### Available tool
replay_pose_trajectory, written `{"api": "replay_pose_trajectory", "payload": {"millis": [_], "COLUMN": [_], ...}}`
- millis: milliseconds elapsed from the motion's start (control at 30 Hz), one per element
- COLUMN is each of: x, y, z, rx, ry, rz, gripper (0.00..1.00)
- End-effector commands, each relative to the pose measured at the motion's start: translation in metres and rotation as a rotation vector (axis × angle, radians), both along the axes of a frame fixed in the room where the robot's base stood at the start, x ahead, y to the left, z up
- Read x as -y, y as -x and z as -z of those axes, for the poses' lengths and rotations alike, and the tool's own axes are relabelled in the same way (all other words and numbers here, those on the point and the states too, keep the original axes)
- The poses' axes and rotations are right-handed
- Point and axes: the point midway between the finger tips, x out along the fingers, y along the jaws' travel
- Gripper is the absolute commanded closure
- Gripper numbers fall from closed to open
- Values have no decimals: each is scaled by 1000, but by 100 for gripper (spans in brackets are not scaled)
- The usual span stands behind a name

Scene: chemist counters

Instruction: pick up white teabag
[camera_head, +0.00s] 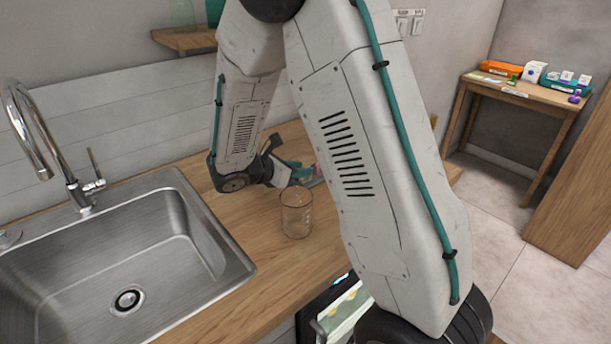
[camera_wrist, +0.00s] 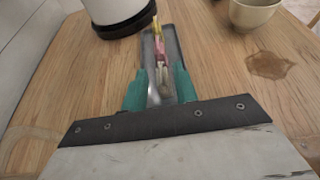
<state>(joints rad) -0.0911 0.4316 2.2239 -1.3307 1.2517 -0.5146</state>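In the wrist view my gripper (camera_wrist: 160,88) points away over the wooden counter, its two teal fingers apart. A narrow grey holder (camera_wrist: 173,50) lies straight ahead, with a row of small packets in yellow, pink and whitish tones. The whitish packet (camera_wrist: 162,72) is in the row nearest my fingers, in line with the gap between them; I cannot tell whether they touch it. In the head view my gripper (camera_head: 292,174) is low over the counter, mostly hidden behind my arm, with a bit of pink beside it.
A white kettle-like vessel with a black base (camera_wrist: 122,22) stands close at the upper left. In the head view a clear glass (camera_head: 297,215) stands near my gripper, and a steel sink (camera_head: 110,262) is at left.

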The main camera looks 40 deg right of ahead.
Motion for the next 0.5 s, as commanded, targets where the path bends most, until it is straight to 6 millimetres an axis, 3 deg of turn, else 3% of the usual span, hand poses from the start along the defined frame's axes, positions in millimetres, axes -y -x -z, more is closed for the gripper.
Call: {"api": "replay_pose_trajectory", "payload": {"millis": [233, 267, 367, 500], "x": [2, 2, 2, 2], "y": [0, 0, 0, 0], "z": [1, 1, 1, 1], "rx": [0, 0, 1, 1], "ry": [0, 0, 0, 0], "rz": [0, 0, 0, -1], "gripper": [71, 74, 100, 100]}}
